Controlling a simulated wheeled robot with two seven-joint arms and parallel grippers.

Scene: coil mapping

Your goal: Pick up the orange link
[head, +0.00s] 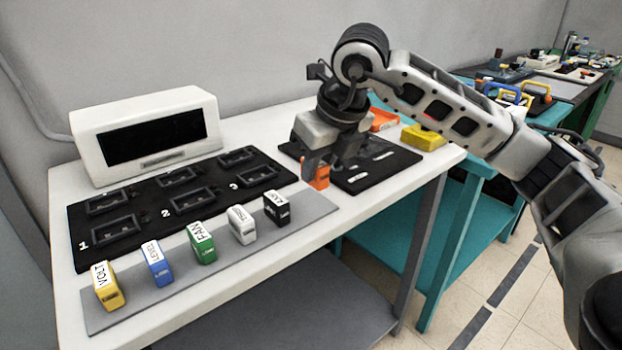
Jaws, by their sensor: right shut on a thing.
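The orange link (321,176) is a small orange block near the right end of the grey strip, at the front left edge of the right-hand black panel. My right gripper (322,160) points down from above and is shut on the orange link. The fingers hide the link's upper part, and I cannot tell whether it touches the surface below. My left gripper is out of view.
Yellow, blue, green, white and black labelled links stand on the grey strip (215,262). Behind them is a black board (150,205) with numbered sockets, and a white box (195,107) with a dark screen. An orange tray (384,119) and a yellow block (424,137) lie right of the gripper.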

